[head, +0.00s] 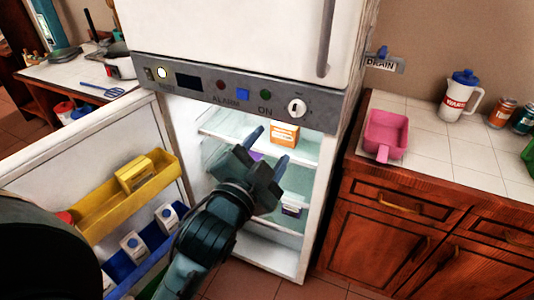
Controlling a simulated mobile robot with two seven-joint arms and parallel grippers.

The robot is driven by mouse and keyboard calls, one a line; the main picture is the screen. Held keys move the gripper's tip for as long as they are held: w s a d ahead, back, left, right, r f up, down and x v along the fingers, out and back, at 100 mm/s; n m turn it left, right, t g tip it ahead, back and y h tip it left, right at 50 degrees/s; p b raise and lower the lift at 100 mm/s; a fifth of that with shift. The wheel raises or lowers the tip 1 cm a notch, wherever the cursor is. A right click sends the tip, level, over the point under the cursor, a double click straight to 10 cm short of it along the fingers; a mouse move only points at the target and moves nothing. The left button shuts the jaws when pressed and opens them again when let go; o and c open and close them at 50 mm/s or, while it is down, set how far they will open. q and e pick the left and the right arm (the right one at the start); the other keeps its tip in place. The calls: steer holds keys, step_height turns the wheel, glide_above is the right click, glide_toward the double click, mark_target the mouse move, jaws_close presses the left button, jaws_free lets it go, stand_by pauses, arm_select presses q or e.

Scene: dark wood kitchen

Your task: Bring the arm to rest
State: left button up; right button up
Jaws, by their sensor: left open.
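My left gripper (268,147) is open, its two blue-tipped fingers apart, with nothing seen between them. It is in front of the open lower compartment of the white fridge (240,45). My left arm (208,232) reaches up to it from the bottom of the head view. An orange and white box (285,134) stands on a fridge shelf behind the fingertips. Something purple shows partly behind the gripper, and a small purple and white item (291,209) sits lower down. My right gripper is not in view.
The open fridge door (95,142) at left carries a yellow bin (130,190) and a blue rack with white cartons (134,246). At right, a tiled counter (430,135) over wooden cabinets holds a pink container (386,134), a white pitcher (458,98) and cans (502,113).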

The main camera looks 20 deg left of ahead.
arm_select(q)
steer(key=shift+s, duration=0.1)
stand_by(0.4)
steer(key=s+f+n+g, duration=0.2)
steer(key=s+f, duration=0.2)
steer(key=f, duration=0.6)
steer(key=s+d+f+n+g+h, duration=0.1)
steer(key=s+f+n+g, duration=0.1)
steer(key=f, duration=0.8)
steer(key=s+f+n+g+h, duration=0.1)
steer(key=s+f+n+g, duration=0.1)
steer(key=s+f, duration=0.5)
step_height(320, 180, down, 4)
steer(key=shift+d+r+n+g, duration=0.1)
steer(key=shift+d+n+g, duration=0.15)
steer(key=shift+g, duration=0.65)
steer(key=shift+s+a, duration=0.1)
steer(key=shift+a, duration=0.05)
